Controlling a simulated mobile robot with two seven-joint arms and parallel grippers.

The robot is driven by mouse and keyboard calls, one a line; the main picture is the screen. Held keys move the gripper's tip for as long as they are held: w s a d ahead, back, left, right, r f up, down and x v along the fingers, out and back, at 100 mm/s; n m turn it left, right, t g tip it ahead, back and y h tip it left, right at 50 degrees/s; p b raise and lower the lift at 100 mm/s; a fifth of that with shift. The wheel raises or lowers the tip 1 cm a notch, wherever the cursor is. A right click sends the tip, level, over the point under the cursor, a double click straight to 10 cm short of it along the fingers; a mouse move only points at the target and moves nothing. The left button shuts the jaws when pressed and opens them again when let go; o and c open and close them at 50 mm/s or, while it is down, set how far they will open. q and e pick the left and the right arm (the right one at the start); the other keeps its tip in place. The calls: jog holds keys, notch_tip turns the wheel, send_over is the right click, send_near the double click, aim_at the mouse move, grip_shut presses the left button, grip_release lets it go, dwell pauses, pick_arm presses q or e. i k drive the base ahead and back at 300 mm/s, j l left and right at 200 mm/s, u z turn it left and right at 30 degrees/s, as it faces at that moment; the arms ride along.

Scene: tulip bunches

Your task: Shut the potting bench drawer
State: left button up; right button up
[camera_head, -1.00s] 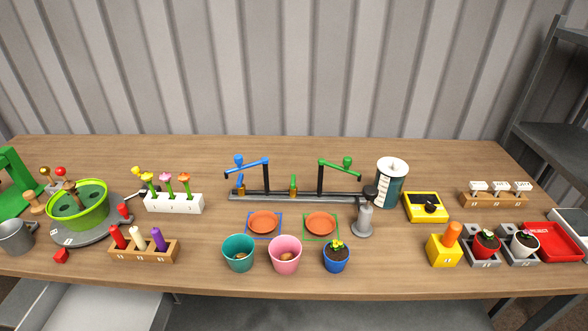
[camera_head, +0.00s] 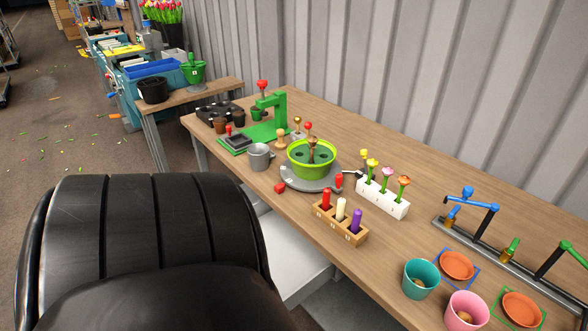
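The potting bench (camera_head: 395,252) is a long wooden-topped table running from the upper left to the lower right. Its white drawer (camera_head: 296,262) stands pulled out under the front edge, below the wooden rack of coloured pegs. The drawer's left part is hidden behind a large black ribbed shape in the foreground, probably part of my own arm. What I see of the drawer's inside looks empty. Neither of my grippers can be made out.
A green bowl (camera_head: 313,158) on a grey disc, a peg rack (camera_head: 341,223), a grey mug (camera_head: 260,157) and a teal pot (camera_head: 421,278) stand near the front edge. A side bench (camera_head: 190,102) and blue machine stand at upper left. Open floor lies left.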

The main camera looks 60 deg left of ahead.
aim_at(296, 268)
jog(key=u, duration=2.65)
